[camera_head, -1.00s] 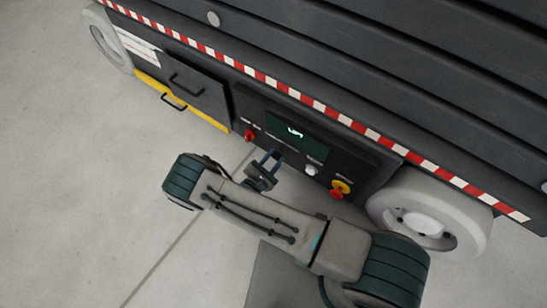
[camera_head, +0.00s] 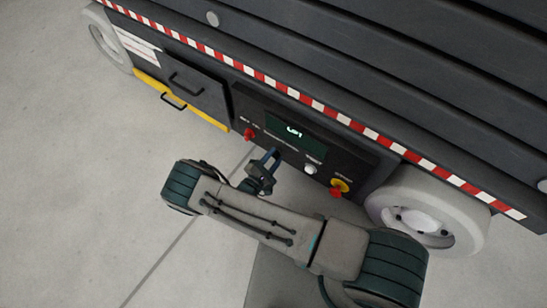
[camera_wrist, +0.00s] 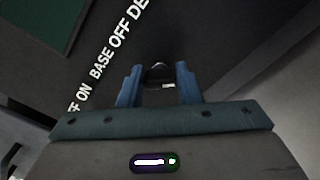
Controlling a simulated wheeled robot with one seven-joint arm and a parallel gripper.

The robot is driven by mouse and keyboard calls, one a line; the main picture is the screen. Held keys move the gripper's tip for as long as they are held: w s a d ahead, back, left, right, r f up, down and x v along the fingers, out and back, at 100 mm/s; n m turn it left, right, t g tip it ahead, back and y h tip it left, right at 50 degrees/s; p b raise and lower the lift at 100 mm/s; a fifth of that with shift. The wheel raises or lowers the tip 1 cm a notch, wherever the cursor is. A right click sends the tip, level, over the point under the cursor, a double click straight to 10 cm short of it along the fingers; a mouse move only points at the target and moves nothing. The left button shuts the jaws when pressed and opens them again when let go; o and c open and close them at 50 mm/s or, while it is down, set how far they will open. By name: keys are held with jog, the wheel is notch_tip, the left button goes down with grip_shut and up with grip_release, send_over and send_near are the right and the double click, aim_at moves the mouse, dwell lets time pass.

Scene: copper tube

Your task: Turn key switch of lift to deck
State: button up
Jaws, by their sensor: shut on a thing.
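The lift's dark control panel (camera_head: 312,150) is on the side of the machine in the head view. My gripper (camera_head: 273,153) is at the lower edge of this panel, left of a white knob. In the wrist view, my gripper (camera_wrist: 158,80) has its two blue fingers on either side of a small dark, rounded key switch (camera_wrist: 157,73) with a light metal edge. The jaws are shut on it. White lettering reading "BASE OFF DE", cut off by the frame edge, runs up the panel beside the left finger. In the head view the key switch is hidden by my gripper.
The panel has a lit display (camera_head: 296,132), a red knob (camera_head: 250,134), a white knob (camera_head: 310,168) and a red-and-yellow emergency button (camera_head: 340,188). A lift wheel (camera_head: 428,212) is at the right. The concrete floor (camera_head: 70,210) at left is clear.

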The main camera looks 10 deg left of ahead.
jog(key=shift+a+f, duration=0.1)
jog(key=o, duration=1)
jog(key=p+v, duration=0.2)
jog(key=v, duration=1.2)
jog(key=shift+p, duration=0.4)
jog(key=w+d+r+m+g+h+p, duration=0.1)
jog(key=w+d+r+m+g+p, duration=0.35)
jog(key=r, duration=0.95)
jog(key=w+d+r+m+g+h+p, duration=0.1)
jog(key=w+d+r+m+g+p, duration=0.35)
jog(key=r, duration=0.85)
jog(key=w+d+r+m+g+h+p, duration=0.15)
jog(key=d+r+m+g+p, duration=0.35)
jog(key=r, duration=0.9)
jog(key=s+d+r+m+y+p, duration=0.3)
jog(key=d+r+p, duration=0.2)
jog(key=r, duration=0.7)
jog(key=s+d+r+m+y+p, duration=0.2)
jog(key=s+d+r+y+p, duration=0.2)
jog(key=r, duration=0.9)
jog(key=s+d+r+m+y+p, duration=0.3)
jog(key=d+r+p, duration=0.5)
jog(key=r, duration=0.4)
jog(key=shift+s+d+r+m+p, duration=0.15)
jog(key=shift+s+m+p, duration=0.15)
jog(key=shift+p, duration=0.2)
